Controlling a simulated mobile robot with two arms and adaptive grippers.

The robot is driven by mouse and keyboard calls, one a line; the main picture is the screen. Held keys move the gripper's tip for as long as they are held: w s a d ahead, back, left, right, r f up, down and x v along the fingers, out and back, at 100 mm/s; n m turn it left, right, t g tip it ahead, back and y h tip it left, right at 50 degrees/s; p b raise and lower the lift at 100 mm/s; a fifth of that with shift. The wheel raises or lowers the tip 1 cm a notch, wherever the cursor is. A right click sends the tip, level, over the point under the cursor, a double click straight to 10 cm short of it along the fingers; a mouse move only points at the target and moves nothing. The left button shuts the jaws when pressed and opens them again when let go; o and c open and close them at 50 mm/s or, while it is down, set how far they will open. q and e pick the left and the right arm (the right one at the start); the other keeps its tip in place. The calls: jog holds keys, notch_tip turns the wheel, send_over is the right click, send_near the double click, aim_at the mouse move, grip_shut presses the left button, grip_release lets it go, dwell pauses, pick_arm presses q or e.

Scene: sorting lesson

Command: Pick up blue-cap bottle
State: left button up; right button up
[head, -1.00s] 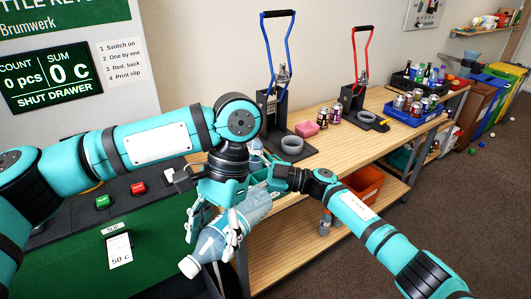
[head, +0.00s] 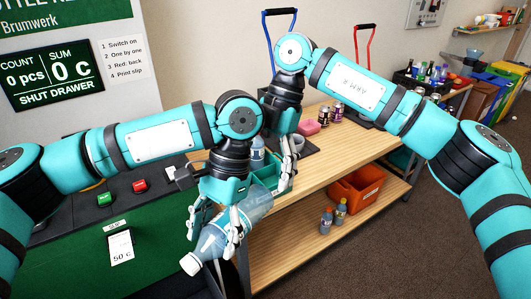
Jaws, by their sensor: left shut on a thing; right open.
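My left gripper (head: 214,230) is shut on a clear bluish plastic bottle (head: 207,249) with a white cap, held tilted with the cap toward the lower left. My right gripper (head: 288,166) is open, pointing down at the right side of a green crate (head: 268,170) on the bench. A bluish bottle (head: 257,155) stands in the crate, left of the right gripper and apart from it; its top is hidden by my arms. Two small bottles (head: 326,218) (head: 341,211) stand on the lower shelf; their cap colours are too small to tell surely.
An orange bin (head: 357,190) stands on the lower shelf beside the small bottles. The wooden bench (head: 345,150) has free room right of the crate. Cans (head: 331,113), a pink block (head: 308,127) and lever presses stand behind. A green counter (head: 80,265) lies at left.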

aim_at(250, 205)
jog(key=x, duration=0.9)
pick_arm(q)
jog(key=shift+d, duration=0.1)
pick_arm(e)
jog(key=shift+a, duration=0.1)
jog(key=c, duration=1.2)
pick_arm(q)
jog(key=o, duration=1)
pick_arm(e)
jog(key=shift+c, duration=0.3)
pick_arm(q)
jog(key=shift+o, duration=0.2)
